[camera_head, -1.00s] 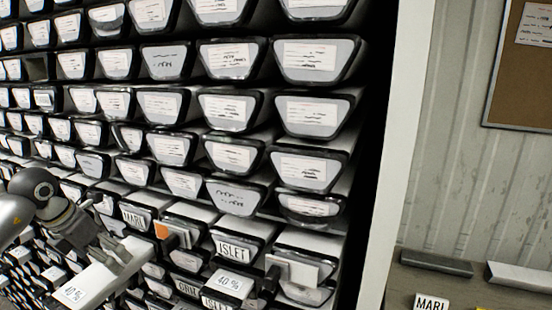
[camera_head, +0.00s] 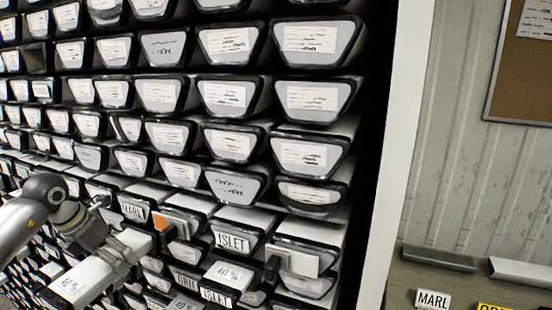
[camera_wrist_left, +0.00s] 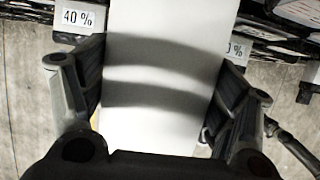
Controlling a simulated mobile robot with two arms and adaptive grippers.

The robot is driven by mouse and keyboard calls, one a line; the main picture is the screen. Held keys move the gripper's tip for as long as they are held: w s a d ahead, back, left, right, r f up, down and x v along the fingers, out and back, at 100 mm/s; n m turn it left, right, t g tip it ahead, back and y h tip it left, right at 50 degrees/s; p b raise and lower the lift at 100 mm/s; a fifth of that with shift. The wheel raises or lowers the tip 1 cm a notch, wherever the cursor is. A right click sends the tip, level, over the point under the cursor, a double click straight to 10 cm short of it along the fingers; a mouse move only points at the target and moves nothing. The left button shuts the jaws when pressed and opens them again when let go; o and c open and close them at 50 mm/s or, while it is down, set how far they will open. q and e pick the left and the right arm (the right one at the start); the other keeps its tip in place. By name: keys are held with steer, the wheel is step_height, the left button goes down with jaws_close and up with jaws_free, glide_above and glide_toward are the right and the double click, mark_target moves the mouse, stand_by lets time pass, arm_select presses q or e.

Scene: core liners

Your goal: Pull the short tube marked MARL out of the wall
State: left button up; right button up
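A MARL label (camera_head: 133,211) shows on the front of a tube in the wall, just above my left gripper. My left gripper (camera_head: 125,252) straddles a white tube (camera_head: 90,277) that sticks far out of the wall below that label. This tube has a "40 %" label on top near its outer end; any name on its front is hidden. In the left wrist view the two fingers (camera_wrist_left: 160,95) stand on either side of the white tube (camera_wrist_left: 160,30), close to its edges. I cannot tell if they press on it. My right gripper is not in view.
Small card holders (camera_head: 165,227) stick out nearby. At the right, a shelf (camera_head: 405,280) bears another MARL sign (camera_head: 433,299) and a yellow sign (camera_head: 495,307).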

arm_select(q)
steer(key=c, duration=1)
steer(key=shift+r, duration=0.15)
steer(key=shift+c, duration=1.2)
steer(key=shift+a, duration=0.1)
